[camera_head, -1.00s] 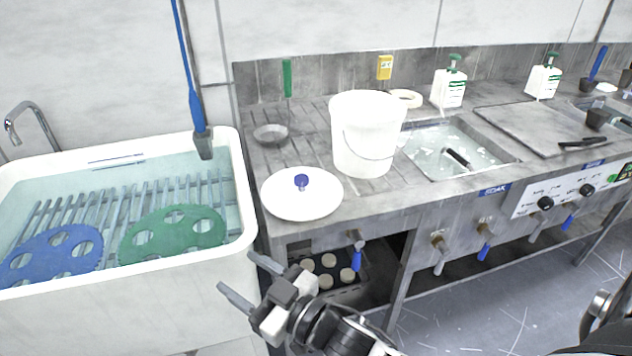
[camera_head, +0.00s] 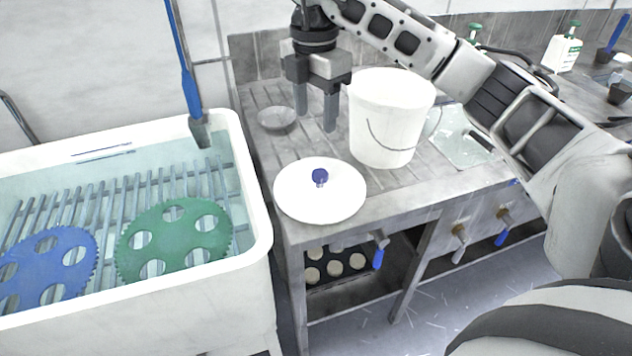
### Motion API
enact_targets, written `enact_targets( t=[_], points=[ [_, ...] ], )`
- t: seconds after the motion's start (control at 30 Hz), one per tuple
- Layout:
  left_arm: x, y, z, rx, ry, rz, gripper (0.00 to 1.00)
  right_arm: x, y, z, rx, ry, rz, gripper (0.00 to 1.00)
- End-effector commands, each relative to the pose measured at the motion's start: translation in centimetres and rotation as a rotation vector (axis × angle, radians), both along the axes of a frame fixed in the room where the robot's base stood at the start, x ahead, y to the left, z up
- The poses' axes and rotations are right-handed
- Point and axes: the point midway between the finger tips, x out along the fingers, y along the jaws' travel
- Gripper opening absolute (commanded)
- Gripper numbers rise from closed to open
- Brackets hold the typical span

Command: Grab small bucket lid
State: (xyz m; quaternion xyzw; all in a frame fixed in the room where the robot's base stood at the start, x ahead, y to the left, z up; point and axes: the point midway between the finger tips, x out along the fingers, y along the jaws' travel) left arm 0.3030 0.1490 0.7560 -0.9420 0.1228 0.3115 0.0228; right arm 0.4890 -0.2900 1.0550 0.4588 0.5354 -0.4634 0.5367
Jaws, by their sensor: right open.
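The small bucket lid (camera_head: 318,203) is a white disc with a blue knob (camera_head: 320,177) in its middle. It lies flat on the steel counter, near its front left corner. My right gripper (camera_head: 316,115) points down above the counter, behind the lid and to the left of the bucket. It is open with nothing between its fingers. The white bucket (camera_head: 385,125) stands upright without a cover to the right of the lid. My left gripper is not in view.
A small metal pan (camera_head: 277,119) lies behind the lid. A white tank (camera_head: 257,215) with a blue disc (camera_head: 48,268) and a green disc (camera_head: 175,240) stands at left. Valves line the counter front.

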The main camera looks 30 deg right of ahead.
Motion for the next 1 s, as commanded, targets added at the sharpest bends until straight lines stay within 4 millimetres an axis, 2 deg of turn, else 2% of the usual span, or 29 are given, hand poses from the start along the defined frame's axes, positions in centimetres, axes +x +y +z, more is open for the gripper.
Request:
enact_targets(
  t=[0.2, 0.4, 0.67, 0.83, 1.0],
  points=[
    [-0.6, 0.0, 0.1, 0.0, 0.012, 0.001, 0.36, -0.2, 0.0, -4.8, 0.001, 0.007, 0.003, 0.55],
    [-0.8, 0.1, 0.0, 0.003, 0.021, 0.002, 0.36, -0.1, 0.0, -8.3, 0.004, 0.004, 0.005, 0.55],
    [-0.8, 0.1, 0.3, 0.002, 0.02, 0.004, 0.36, -0.2, -0.2, -10.2, 0.004, 0.004, 0.005, 0.55],
    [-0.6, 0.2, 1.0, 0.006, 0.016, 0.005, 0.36, -0.5, -0.9, -12.6, 0.004, 0.005, 0.005, 0.55],
    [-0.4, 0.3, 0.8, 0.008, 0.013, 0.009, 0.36, -0.4, -0.8, -14.6, 0.005, 0.003, 0.006, 0.55]
  ],
)
